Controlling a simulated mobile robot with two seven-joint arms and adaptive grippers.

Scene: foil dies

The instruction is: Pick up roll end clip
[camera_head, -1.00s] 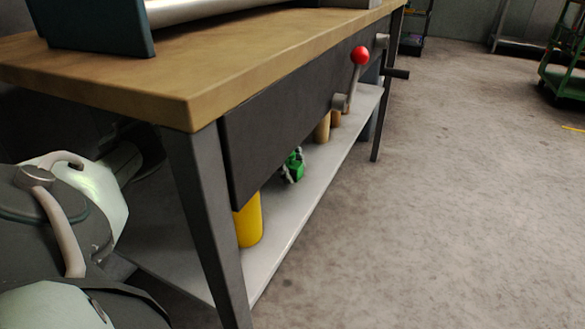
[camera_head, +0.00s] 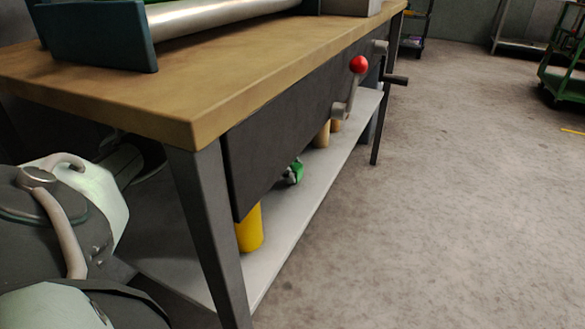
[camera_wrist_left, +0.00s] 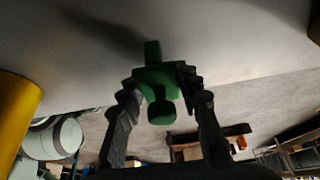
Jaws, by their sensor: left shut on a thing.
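The roll end clip (camera_wrist_left: 158,85) is a small green piece, seen in the left wrist view between the two dark fingers of my left gripper (camera_wrist_left: 160,78). The gripper is shut on it, with a finger touching each side. In the head view the green clip (camera_head: 297,170) and part of the left gripper (camera_head: 289,178) show small under the bench's dark front panel, over the pale lower shelf (camera_head: 290,232). The panel hides the rest of them. I cannot tell from the head view how far the clip is above the shelf. My right gripper is not in view.
A yellow cylinder (camera_head: 249,228) stands on the shelf, nearer than the clip; tan cylinders (camera_head: 322,134) stand farther back. The dark panel (camera_head: 285,140) and bench leg (camera_head: 205,225) bound the shelf.

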